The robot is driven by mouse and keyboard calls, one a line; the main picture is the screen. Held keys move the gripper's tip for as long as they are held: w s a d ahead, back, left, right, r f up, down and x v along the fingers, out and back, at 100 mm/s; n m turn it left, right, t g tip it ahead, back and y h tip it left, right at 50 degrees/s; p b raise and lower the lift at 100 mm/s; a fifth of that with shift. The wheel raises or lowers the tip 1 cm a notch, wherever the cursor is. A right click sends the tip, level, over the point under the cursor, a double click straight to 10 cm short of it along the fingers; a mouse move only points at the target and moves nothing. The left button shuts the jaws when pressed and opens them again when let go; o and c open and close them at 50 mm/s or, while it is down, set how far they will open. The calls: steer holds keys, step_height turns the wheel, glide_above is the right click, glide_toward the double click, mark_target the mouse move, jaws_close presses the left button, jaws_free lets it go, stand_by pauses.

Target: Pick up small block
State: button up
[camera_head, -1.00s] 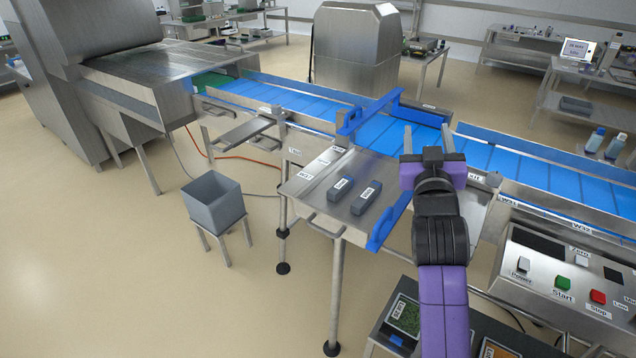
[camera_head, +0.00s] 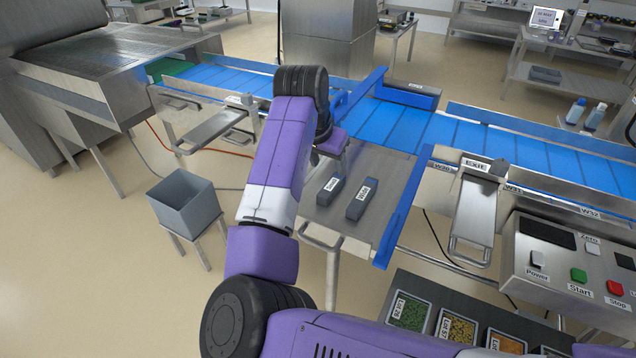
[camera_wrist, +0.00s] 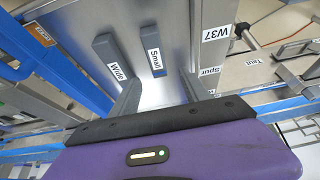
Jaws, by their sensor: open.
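The small block (camera_head: 330,190) is a dark grey bar on the metal side table, the left of two in the head view. In the wrist view the small block (camera_wrist: 153,48) bears a white "Small" label and stands out ahead of my fingers. My gripper (camera_wrist: 160,80) is open and empty, its two fingers apart on either side of the small block's near end in the picture. I cannot tell the height of the fingers over it. In the head view my gripper's purple body shows behind the table's blocks, and its fingers are hidden.
A similar block labelled "Wide" (camera_wrist: 116,60) lies close beside the small one; in the head view that wide block (camera_head: 361,199) is on the right. A blue rail (camera_head: 403,210) edges the table's right side. The blue conveyor (camera_head: 400,125) runs behind. A grey bin (camera_head: 185,202) stands at left.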

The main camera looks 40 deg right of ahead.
mark_target(331, 185)
steer(key=shift+s+a+f, duration=0.2)
steer(key=shift+s+a, duration=0.1)
steer(key=shift+s, duration=0.1)
steer(key=shift+s+a+f, duration=0.1)
steer(key=shift+a+f, duration=0.05)
steer(key=shift+f, duration=0.05)
steer(key=shift+a+p+x, duration=0.2)
steer(key=shift+p+x, duration=0.75)
steer(key=shift+x, duration=2.8)
steer(key=shift+f, duration=0.1)
steer(key=shift+c, duration=0.2)
jaws_close()
